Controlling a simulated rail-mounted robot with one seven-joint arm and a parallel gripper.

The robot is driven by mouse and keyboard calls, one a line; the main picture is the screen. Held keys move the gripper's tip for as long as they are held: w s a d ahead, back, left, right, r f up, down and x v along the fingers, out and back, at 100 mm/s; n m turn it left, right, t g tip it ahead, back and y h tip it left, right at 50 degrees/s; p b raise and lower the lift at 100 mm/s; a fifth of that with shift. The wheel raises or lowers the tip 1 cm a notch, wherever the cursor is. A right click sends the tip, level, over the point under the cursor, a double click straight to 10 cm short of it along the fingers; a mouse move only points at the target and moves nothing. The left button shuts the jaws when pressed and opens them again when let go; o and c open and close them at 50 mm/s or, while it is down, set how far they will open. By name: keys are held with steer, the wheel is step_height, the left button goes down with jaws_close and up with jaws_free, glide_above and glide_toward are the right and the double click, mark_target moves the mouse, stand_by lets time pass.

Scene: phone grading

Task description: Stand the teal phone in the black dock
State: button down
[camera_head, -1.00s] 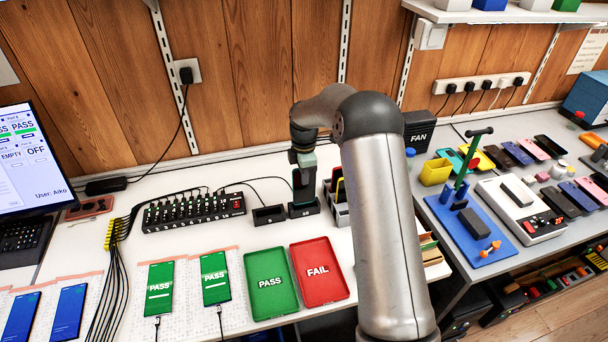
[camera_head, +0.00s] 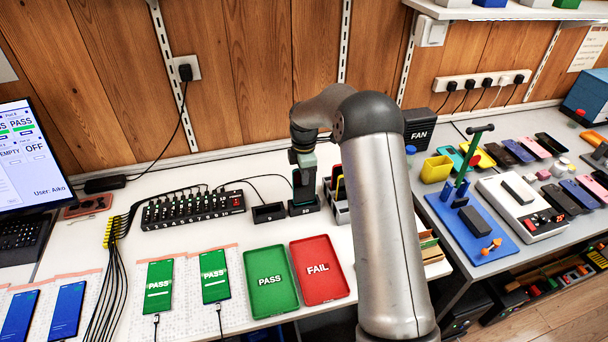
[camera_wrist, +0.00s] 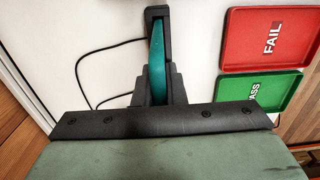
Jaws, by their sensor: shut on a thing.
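The teal phone (camera_wrist: 157,52) shows edge-on as a teal strip between my fingers in the wrist view. In the head view the phone (camera_head: 303,184) is upright, its dark face toward the camera. My gripper (camera_head: 303,166) is shut on its upper part; the gripper also shows in the wrist view (camera_wrist: 156,88). The phone's lower end is at the black dock (camera_head: 304,207), which also shows in the wrist view (camera_wrist: 157,11). I cannot tell whether the phone rests fully on the dock's floor.
A second, empty black stand (camera_head: 269,212) is close on the left. A holder with upright items (camera_head: 340,210) is close on the right. The green PASS tray (camera_head: 270,305) and red FAIL tray (camera_head: 318,292) lie in front. A black hub (camera_head: 193,210) with cables is further left.

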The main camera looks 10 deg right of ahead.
steer(key=shift+f+b, duration=0.5)
steer(key=shift+f, duration=0.15)
stand_by(0.5)
steer(key=shift+f+b, duration=0.45)
steer(key=shift+f, duration=0.25)
steer(key=c, duration=1.4)
jaws_free()
steer(key=shift+r, duration=0.15)
